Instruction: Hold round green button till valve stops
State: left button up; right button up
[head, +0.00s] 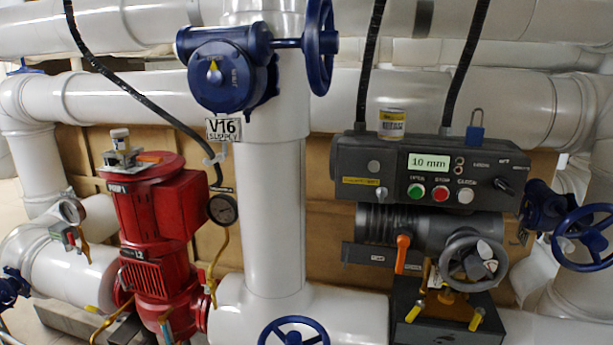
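The round green button (416,191) is on the front of a dark grey control box (347,160) at the right of the head view. A red button (441,194) and a white button (465,196) sit in a row to its right. A lit display (428,162) above the buttons reads "10 mm". Below the box is a grey valve actuator (425,229) with a grey handwheel (473,262) and an orange lever (402,253). Neither of my grippers shows in the head view. Nothing covers the green button.
A red pump (157,220) stands at the left. A thick white vertical pipe (273,215) rises between it and the box. Blue handwheels (319,45) stick out at the top and right. A small jar (392,123) and a blue padlock (475,135) are at the box's top edge.

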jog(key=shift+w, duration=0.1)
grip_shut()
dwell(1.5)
